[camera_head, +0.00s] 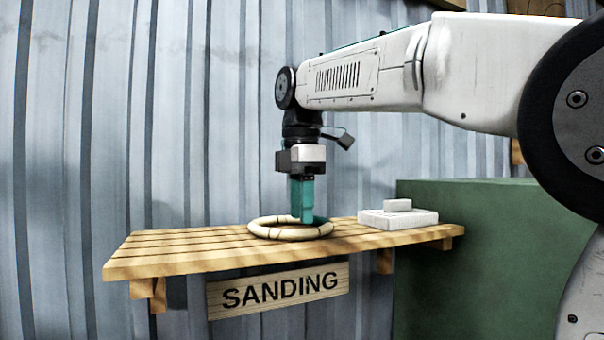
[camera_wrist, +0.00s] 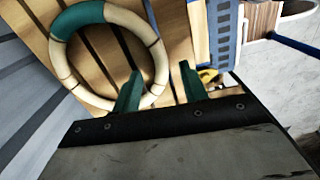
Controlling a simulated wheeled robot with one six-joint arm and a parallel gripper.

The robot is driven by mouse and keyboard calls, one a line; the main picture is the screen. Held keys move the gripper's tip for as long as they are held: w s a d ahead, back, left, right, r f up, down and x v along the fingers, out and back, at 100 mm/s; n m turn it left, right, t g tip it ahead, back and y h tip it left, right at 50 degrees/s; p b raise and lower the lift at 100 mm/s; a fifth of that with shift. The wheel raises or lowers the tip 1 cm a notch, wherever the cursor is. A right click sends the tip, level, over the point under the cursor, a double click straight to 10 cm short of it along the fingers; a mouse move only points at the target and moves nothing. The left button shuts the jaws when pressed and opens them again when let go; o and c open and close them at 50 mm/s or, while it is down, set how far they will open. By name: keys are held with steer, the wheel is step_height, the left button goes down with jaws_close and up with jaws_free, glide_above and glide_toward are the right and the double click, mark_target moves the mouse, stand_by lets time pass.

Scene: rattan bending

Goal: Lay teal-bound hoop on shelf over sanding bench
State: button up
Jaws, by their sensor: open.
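The pale hoop (camera_head: 265,232) lies flat on the slatted wooden shelf (camera_head: 165,257) above a board reading SANDING (camera_head: 279,290). The wrist view shows the hoop (camera_wrist: 66,75) with dark ties around it and its teal binding (camera_wrist: 82,16) at the upper left. My gripper (camera_head: 303,218) points straight down at the hoop, its green fingers low by the shelf. In the wrist view my gripper (camera_wrist: 158,72) is open, with one finger inside the ring and the other outside, the rim between them. Whether the fingers touch the rim I cannot tell.
A white block (camera_head: 398,219) with a smaller one on top sits on the shelf right of the hoop. A large green box shape (camera_head: 470,250) stands to the right. A corrugated metal wall (camera_head: 100,120) is close behind. The shelf's left part is clear.

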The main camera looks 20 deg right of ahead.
step_height(320, 180, up, 9)
steer(key=s+d+f+m, duration=0.1)
steer(key=s+f+m, duration=0.4)
steer(key=s+f, duration=0.3)
steer(key=s+d+f+m+t, duration=0.1)
steer(key=s+f+m, duration=0.5)
steer(key=f, duration=0.9)
steer(key=s+d+f+m, duration=0.1)
steer(key=s+f+m, duration=0.5)
steer(key=s+f, duration=0.5)
steer(key=shift+d+f, duration=0.35)
steer(key=shift+f, duration=0.45)
steer(key=shift+c, duration=0.7)
